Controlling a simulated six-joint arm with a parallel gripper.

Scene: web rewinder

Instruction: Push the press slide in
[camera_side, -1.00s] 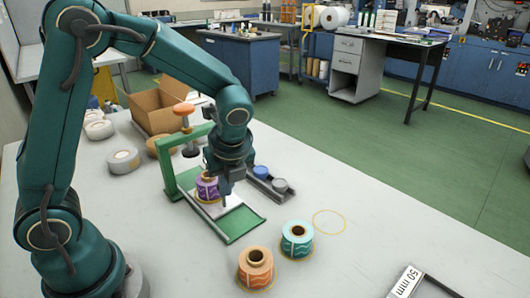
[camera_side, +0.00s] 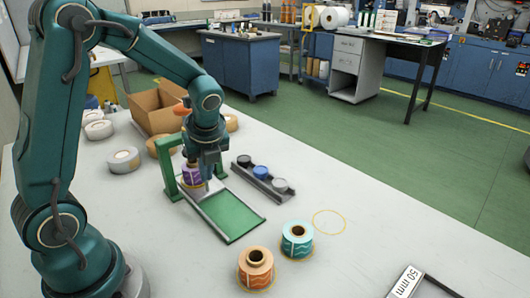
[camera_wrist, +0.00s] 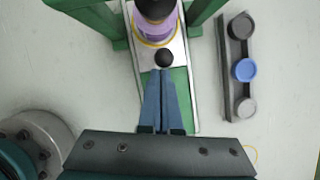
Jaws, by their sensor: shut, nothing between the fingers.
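The press slide is a pale plate (camera_wrist: 178,52) with a black knob (camera_wrist: 164,57) at its front end, in the wrist view. A purple roll (camera_wrist: 156,25) stands on it, also visible in the side view (camera_side: 192,174). The slide sits at the far end of the green press base (camera_side: 236,220), under the green press frame (camera_side: 170,179), whose front stretch is bare. My gripper (camera_wrist: 161,72) is shut and empty, its fingertips at the near side of the knob, touching or nearly so. In the side view, my gripper (camera_side: 206,178) hides the knob and part of the slide.
A dark rack (camera_side: 262,182) with grey, blue and black round pieces lies right of the press. An orange roll (camera_side: 256,267) and a teal roll (camera_side: 297,239) stand in front. A cardboard box (camera_side: 158,108) is behind. A yellow ring (camera_side: 329,222) marks free table on the right.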

